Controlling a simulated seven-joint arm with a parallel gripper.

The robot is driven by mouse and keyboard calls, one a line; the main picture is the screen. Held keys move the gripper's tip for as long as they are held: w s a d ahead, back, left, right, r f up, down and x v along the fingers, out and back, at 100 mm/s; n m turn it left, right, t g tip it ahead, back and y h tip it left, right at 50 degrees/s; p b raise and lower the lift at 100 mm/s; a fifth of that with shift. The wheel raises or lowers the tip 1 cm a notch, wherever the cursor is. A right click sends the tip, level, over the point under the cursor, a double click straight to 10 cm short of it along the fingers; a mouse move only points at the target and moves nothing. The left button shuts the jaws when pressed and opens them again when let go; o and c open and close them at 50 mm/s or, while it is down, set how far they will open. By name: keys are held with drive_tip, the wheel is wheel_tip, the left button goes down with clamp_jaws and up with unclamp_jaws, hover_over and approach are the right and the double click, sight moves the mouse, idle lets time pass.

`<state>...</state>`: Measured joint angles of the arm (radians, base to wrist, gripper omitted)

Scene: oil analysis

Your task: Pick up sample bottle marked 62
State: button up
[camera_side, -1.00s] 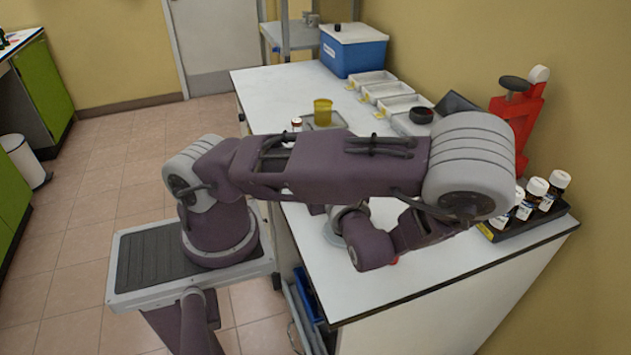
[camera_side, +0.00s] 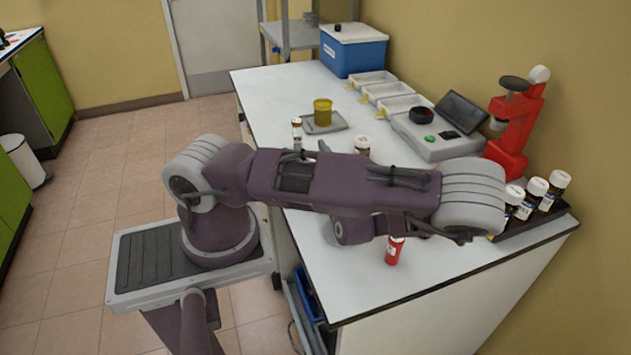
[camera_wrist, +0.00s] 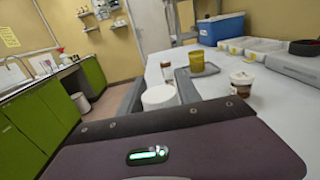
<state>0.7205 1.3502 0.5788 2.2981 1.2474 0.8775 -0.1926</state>
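Three dark sample bottles with white caps stand in a black rack at the right end of the bench in the side view: front (camera_side: 514,197), middle (camera_side: 532,197) and back (camera_side: 553,191). Another white-capped bottle (camera_side: 297,131) stands by the yellow cup, and it also seems to show in the wrist view (camera_wrist: 167,70). A wider white-capped bottle (camera_side: 362,145) stands behind my arm, its lower part hidden; it also seems to show in the wrist view (camera_wrist: 241,86). No number can be read on any label.
A small red container (camera_side: 394,252) stands near the bench's front edge. A yellow cup (camera_side: 322,113) sits on a grey tray. A grey instrument (camera_side: 445,146), red stand (camera_side: 516,127), white trays (camera_side: 372,80) and blue cooler (camera_side: 353,53) line the wall.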

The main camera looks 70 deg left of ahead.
clamp_jaws()
idle(1.1)
